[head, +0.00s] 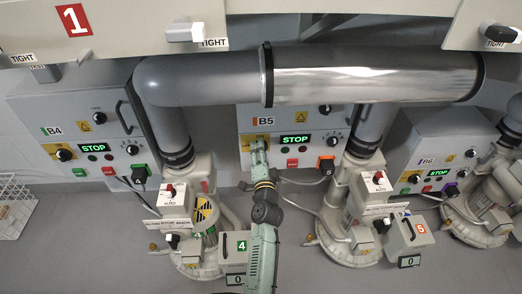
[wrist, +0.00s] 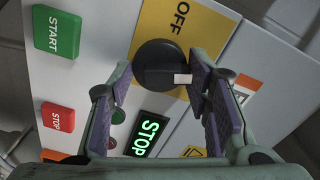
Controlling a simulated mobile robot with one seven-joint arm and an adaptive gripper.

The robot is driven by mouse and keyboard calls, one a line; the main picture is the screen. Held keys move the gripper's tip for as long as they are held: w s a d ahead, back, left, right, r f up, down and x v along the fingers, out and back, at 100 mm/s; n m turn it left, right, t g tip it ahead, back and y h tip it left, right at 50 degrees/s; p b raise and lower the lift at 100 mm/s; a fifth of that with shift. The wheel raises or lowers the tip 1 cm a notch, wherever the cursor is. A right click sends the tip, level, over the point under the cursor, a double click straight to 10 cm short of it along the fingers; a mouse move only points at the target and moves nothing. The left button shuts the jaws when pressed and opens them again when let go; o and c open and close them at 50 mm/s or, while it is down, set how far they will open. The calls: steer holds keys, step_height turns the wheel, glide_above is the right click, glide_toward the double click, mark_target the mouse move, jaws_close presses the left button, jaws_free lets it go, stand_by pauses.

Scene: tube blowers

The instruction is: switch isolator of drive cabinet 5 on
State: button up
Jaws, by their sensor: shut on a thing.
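Drive cabinet B5 (head: 250,118) is the grey box at the middle of the head view, partly behind the large pipe. Its isolator is a round black knob (wrist: 152,52) with a white mark, on a yellow plate (wrist: 155,18) lettered OFF in the wrist view. My gripper (wrist: 163,76) has its purple-padded fingers on either side of the knob's grip bar and is shut on it. The white mark lies by the right finger. Any ON lettering is not readable in the wrist view. In the head view my gripper (head: 258,150) hides the knob.
A lit STOP display (wrist: 150,134), a green START button (wrist: 58,32) and a red STOP button (wrist: 58,117) are close to the fingers. A silver pipe (head: 370,75) crosses above. Cabinets B4 (head: 40,110) and B6 (head: 425,135) stand at either side.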

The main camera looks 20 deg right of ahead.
steer(key=shift+m+p, duration=0.65)
steer(key=shift+m, duration=1.35)
steer(key=o, duration=1.2)
steer(key=shift+c, duration=0.2)
steer(key=v, duration=0.7)
steer(key=shift+s, duration=0.3)
steer(key=shift+a, duration=0.1)
